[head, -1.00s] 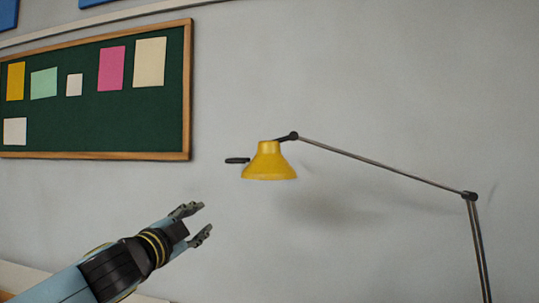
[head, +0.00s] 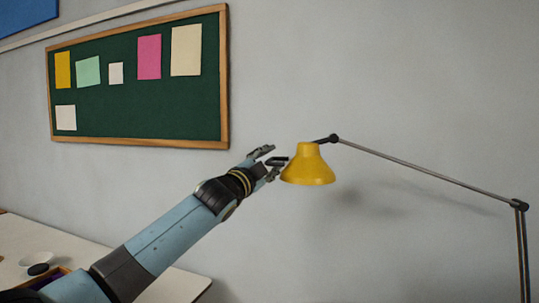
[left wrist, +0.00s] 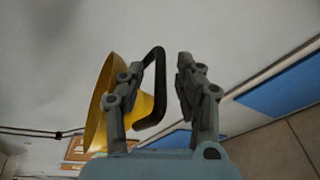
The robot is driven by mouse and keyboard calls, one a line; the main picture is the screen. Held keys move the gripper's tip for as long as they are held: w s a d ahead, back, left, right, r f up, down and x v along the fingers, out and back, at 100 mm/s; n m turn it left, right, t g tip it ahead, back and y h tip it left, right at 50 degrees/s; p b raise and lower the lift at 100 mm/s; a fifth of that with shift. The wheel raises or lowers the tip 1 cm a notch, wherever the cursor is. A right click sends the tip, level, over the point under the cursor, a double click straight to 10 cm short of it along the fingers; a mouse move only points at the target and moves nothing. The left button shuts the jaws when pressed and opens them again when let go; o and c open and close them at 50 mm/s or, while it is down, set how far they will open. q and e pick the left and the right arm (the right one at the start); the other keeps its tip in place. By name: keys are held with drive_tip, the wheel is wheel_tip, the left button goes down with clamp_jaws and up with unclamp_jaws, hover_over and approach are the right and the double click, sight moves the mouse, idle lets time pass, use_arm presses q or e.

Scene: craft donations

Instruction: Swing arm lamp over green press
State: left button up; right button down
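The arm lamp has a yellow shade (head: 308,168) and a thin jointed arm (head: 425,173) coming from the right. A dark handle (head: 281,160) sticks out from the left of the shade. My left gripper (head: 269,162) is at this handle, with its fingers apart. In the left wrist view, the yellow shade (left wrist: 103,110) lies beyond the left finger, and the black handle loop (left wrist: 159,85) shows between the open fingers (left wrist: 162,68). I cannot tell whether a finger touches it. No green press shows, and my right gripper is not in view.
A green pinboard (head: 140,115) with several paper notes hangs on the grey wall behind. A light table (head: 60,245) at the lower left bears a white dish (head: 36,259) and a small dark object. The space below the lamp looks clear.

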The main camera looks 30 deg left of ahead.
use_arm(q)
clamp_jaws()
idle(0.6)
